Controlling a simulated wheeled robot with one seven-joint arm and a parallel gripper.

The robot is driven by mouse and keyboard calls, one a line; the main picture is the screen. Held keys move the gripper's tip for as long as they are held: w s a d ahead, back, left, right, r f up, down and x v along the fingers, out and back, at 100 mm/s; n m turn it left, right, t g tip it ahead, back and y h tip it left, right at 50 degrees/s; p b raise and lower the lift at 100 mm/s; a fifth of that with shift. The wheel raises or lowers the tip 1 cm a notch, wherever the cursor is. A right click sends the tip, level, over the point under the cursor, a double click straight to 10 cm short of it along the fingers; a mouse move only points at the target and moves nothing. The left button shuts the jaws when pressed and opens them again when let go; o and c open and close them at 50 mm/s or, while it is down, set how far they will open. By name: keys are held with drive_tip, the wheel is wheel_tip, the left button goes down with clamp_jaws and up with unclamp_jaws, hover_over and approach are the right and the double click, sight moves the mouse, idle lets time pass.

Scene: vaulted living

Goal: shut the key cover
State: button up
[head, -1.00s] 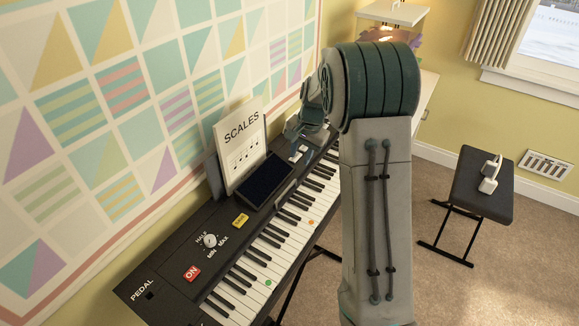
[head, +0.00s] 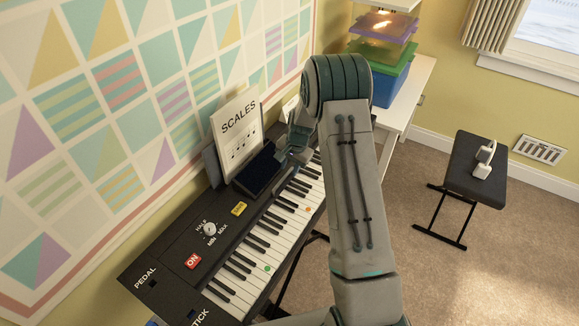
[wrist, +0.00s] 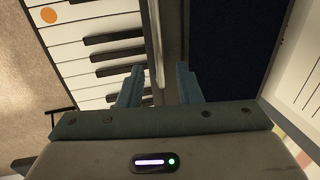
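The black electric keyboard (head: 165,262) stands along the wall with its white and black keys (head: 265,245) uncovered. A dark blue panel (head: 258,170) lies behind the keys, in front of the SCALES sheet; it also shows in the wrist view (wrist: 232,45). A narrow raised strip (wrist: 153,40) runs between keys and panel. I cannot tell for certain which of these is the key cover. My gripper (head: 287,158) is over the back edge of the keys by the panel. In the wrist view its fingers (wrist: 158,82) are apart, one on each side of the strip; contact is unclear.
The SCALES sheet (head: 238,128) stands upright behind the panel, close to my gripper. A white desk (head: 412,95) with a blue bin (head: 390,88) and stacked coloured trays is behind my arm. A black bench (head: 470,165) with a white object stands right. Carpet between is clear.

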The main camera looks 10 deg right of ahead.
drive_tip(key=shift+a+f, duration=0.1)
drive_tip(key=shift+f, duration=0.35)
clamp_jaws()
drive_tip(key=shift+s+d+f, duration=0.1)
drive_tip(key=shift+s+d, duration=0.15)
drive_tip(key=shift+d, duration=0.15)
drive_tip(key=s+d+b, duration=0.5)
drive_tip(key=s+d, duration=0.4)
drive_tip(key=shift+s+d, duration=0.1)
drive_tip(key=shift+s, duration=0.05)
